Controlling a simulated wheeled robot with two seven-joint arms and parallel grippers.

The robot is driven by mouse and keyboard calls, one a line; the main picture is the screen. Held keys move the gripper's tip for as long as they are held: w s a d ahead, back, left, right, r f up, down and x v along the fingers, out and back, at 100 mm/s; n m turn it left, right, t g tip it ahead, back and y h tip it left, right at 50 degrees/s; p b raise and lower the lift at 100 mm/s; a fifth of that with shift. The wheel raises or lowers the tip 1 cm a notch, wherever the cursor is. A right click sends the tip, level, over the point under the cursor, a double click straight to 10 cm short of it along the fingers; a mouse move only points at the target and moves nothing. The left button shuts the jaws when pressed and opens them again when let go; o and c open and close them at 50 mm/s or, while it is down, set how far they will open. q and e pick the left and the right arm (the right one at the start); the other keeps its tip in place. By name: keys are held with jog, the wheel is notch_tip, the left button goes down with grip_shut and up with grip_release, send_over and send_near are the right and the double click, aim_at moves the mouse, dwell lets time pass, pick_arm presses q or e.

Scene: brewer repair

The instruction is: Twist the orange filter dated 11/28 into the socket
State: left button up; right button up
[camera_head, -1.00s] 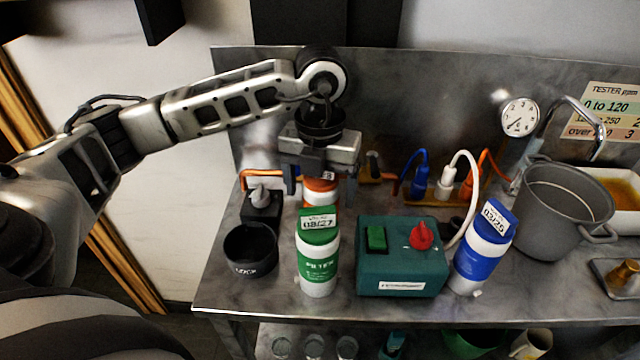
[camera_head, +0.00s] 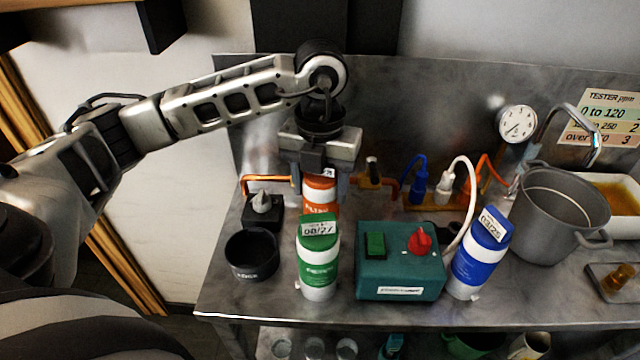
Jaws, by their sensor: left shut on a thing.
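The orange filter (camera_head: 320,194) stands upright behind the green filter, with its lower part hidden. My left gripper (camera_head: 320,182) comes down from above and is shut on its upper part, one finger on each side. Only a sliver of its label shows, and I cannot read the date. I cannot clearly make out the socket. An orange pipe (camera_head: 268,178) and a valve (camera_head: 374,174) lie on either side of the gripper, and what is between them is hidden. My right gripper is not in view.
Close in front stand the green filter (camera_head: 319,262) marked 08/27, a black cup (camera_head: 252,254) and a teal switch box (camera_head: 400,268). A blue filter (camera_head: 478,257) leans at the right, beside a grey pot (camera_head: 552,218). The steel back panel (camera_head: 440,105) rises behind.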

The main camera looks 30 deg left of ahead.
pick_arm(q)
jog(key=shift+r+p, duration=0.4)
jog(key=shift+r, duration=1.2)
